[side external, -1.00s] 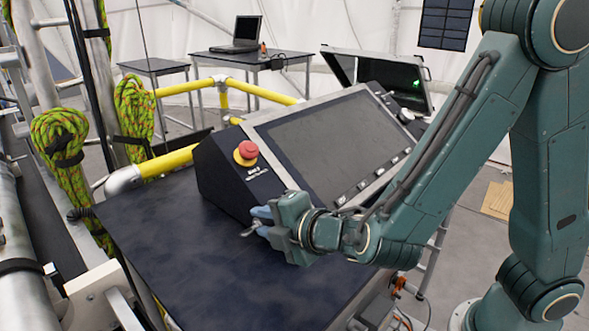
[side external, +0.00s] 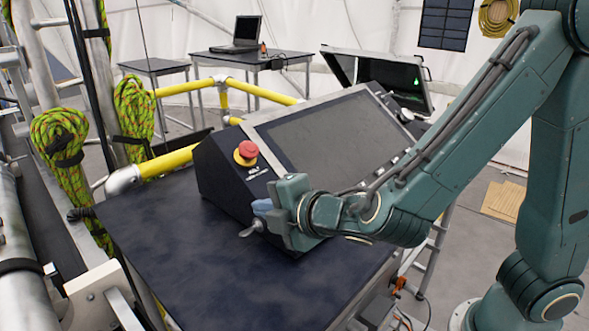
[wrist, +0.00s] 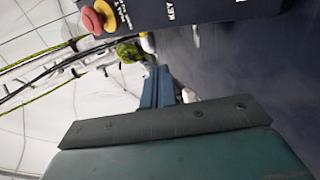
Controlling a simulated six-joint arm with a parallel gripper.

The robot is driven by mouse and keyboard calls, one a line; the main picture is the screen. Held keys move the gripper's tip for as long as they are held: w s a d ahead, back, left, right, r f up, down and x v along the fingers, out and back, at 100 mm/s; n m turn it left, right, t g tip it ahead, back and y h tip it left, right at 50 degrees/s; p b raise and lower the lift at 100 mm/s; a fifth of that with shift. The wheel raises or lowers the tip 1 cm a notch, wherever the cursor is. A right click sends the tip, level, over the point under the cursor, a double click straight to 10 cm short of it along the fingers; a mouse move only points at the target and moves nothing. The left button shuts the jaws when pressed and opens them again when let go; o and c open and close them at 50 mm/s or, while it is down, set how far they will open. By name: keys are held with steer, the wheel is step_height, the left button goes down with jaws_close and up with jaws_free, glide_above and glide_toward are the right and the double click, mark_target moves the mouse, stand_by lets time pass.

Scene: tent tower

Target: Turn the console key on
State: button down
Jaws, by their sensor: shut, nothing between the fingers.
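The console (side external: 222,178) has a sloped screen and a dark front face with a red emergency button (side external: 248,149) on a yellow ring. In the wrist view the button (wrist: 93,20) and the word KEY on the front panel (wrist: 215,18) show at the top. My gripper (side external: 261,207) is shut, its blue-grey fingers close to the lower front face, right of and below the button. A small silver piece (side external: 251,229) shows just below the fingers; it may be the key, but I cannot tell for sure. The fingers (wrist: 157,88) also show in the wrist view, with a pale piece beside them.
The dark tabletop (side external: 170,240) in front of the console is clear. Yellow rails (side external: 168,161) and coiled green ropes (side external: 62,150) stand at left and behind. A laptop (side external: 245,35) sits on a back table, and an open case with a screen (side external: 395,85) stands behind the console.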

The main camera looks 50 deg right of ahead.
steer(key=w+r+m+g, duration=0.3)
steer(key=r+m+g, duration=0.4)
steer(key=m, duration=1)
steer(key=shift+w+d+m+g, duration=0.2)
steer(key=shift+m+g, duration=0.1)
steer(key=shift+g, duration=0.7)
steer(key=shift+f, duration=0.1)
glide_above(244, 232)
step_height(244, 232, down, 9)
steer(key=shift+d+f, duration=0.1)
steer(key=shift+s+f, duration=0.25)
steer(key=shift+f, duration=0.25)
steer(key=shift+s+f, duration=0.2)
steer(key=shift+f, duration=0.25)
steer(key=shift+s+f, duration=0.35)
steer(key=shift+f, duration=0.5)
